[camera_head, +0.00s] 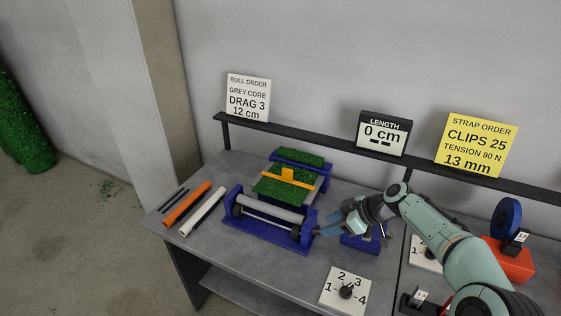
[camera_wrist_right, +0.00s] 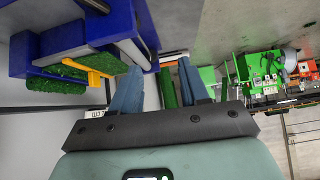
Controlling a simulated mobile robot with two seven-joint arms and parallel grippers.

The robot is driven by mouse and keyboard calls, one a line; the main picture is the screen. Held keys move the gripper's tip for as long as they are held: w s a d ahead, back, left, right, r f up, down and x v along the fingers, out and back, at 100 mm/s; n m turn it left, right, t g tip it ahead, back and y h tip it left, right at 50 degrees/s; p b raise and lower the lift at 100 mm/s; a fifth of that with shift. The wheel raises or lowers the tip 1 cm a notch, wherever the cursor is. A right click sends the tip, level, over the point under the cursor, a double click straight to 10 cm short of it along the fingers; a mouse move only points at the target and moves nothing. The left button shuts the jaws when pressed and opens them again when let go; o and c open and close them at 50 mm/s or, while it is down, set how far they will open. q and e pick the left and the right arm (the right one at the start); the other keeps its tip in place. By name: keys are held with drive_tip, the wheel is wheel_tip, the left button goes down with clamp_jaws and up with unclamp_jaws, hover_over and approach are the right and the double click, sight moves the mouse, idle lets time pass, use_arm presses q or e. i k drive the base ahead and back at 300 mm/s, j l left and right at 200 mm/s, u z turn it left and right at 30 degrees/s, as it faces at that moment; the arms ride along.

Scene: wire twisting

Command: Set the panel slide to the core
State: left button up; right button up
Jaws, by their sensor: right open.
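A blue machine (camera_head: 240,232) on the table holds a grey core (camera_head: 268,207) across its front end. Green turf (camera_head: 275,188) lies on its bed, crossed by an orange bar (camera_head: 290,175). A small blue unit (camera_head: 360,243), partly hidden by my right arm, stands to the right; I cannot tell which part is the panel slide. My right gripper (camera_head: 320,231) is at the machine's front right corner, with its fingers apart and nothing visible between them. In the right wrist view its fingers (camera_wrist_right: 158,78) point towards the blue frame (camera_wrist_right: 80,40). My left gripper is out of view.
An orange rod (camera_head: 187,204) and a white rod (camera_head: 202,212) lie left of the machine. A dial panel (camera_head: 345,290) is at the front edge. A display (camera_head: 383,133) reads 0 cm. The order sign (camera_head: 248,97) names a grey core, drag 3 and 12 cm.

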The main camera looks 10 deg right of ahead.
sight(286, 174)
drive_tip(key=i, duration=1)
